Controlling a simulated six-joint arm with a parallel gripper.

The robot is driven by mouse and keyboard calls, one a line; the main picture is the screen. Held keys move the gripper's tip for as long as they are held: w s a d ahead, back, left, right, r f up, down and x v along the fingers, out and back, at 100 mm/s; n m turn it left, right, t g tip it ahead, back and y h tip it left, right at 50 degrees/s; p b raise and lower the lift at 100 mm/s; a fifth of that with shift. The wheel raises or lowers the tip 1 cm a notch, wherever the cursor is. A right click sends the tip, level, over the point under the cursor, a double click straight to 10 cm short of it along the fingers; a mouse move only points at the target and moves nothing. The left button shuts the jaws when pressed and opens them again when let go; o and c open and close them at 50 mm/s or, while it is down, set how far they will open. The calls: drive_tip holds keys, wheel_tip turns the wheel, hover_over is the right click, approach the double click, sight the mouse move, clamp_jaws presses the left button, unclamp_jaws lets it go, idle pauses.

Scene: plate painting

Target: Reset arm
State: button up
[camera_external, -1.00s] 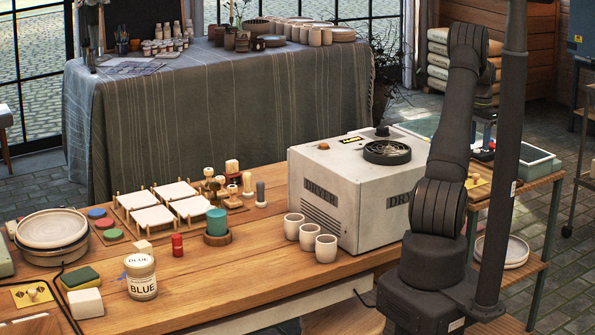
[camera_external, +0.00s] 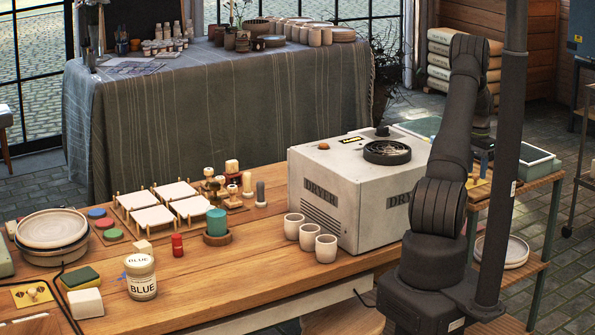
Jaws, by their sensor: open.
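My arm rises at the right of the bench, its elbow high and its forearm reaching down behind the upper arm. My gripper (camera_external: 483,148) is low over the shelf at the right, beyond the dryer. The upper arm and the dark post hide most of it, and its fingers are too small to make out. A small blue patch shows just below it; I cannot tell what it is or whether the gripper touches it.
The white dryer (camera_external: 340,190) stands left of my arm, with several cups (camera_external: 309,236) before it. White plates (camera_external: 171,204) lie on a wooden rack. A blue paint jar (camera_external: 142,279) and a green pot (camera_external: 217,223) stand on the bench (camera_external: 240,285). A dark post stands close right.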

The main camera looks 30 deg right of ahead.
drive_tip(key=shift+r, duration=0.4)
drive_tip(key=shift+f, duration=0.1)
